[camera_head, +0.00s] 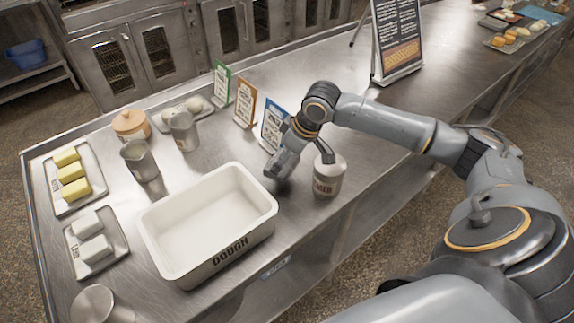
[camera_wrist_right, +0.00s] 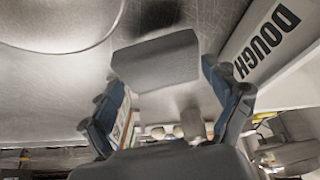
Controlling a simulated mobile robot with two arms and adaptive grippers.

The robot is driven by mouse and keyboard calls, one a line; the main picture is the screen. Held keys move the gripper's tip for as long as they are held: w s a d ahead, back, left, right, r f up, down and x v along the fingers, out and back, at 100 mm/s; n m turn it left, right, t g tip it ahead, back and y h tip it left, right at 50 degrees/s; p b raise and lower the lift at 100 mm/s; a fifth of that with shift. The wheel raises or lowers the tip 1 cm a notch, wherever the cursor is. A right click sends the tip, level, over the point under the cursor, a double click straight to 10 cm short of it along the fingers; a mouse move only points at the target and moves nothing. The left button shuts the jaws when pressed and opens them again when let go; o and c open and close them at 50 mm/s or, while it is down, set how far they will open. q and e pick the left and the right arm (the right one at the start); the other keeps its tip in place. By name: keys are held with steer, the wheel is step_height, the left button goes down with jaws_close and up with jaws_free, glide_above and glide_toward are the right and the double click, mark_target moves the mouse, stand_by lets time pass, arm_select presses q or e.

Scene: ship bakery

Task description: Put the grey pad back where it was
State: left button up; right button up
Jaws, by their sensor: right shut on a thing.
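The grey pad (camera_wrist_right: 158,60) shows in the right wrist view as a flat, plain grey block between the fingers. My right gripper (camera_wrist_right: 165,88) is shut on it. In the head view my right gripper (camera_head: 279,178) points down close over the counter, between the white DOUGH tub and the labelled jar. I cannot make out the pad clearly there, and I cannot tell whether it touches the counter. My left gripper is not in view.
The white DOUGH tub (camera_head: 158,240) stands left of my gripper. The labelled jar (camera_head: 328,182) stands close to its right. Blue (camera_head: 273,125), orange (camera_head: 244,103) and green (camera_head: 221,84) cards stand behind. Metal jugs (camera_head: 140,161) and butter (camera_head: 73,173) are farther left. The counter (camera_head: 385,125) at right has free room.

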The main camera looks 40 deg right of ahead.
mark_target(290, 164)
steer(key=f, duration=0.1)
steer(key=f+p, duration=0.1)
steer(key=f, duration=0.1)
steer(key=shift+s+d+f, duration=0.15)
steer(key=shift+s+d, duration=0.05)
steer(key=shift+d, duration=0.15)
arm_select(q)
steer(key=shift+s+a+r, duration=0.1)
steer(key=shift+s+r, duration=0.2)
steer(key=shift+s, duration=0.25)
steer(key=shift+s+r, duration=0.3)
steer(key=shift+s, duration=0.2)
arm_select(e)
steer(key=shift+a+f, duration=0.1)
steer(key=shift+f, duration=0.15)
steer(key=o, duration=0.9)
steer(key=shift+c, duration=0.2)
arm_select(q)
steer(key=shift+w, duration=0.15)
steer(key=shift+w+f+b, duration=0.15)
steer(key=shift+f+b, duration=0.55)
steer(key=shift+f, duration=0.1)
arm_select(e)
steer(key=v, duration=1.2)
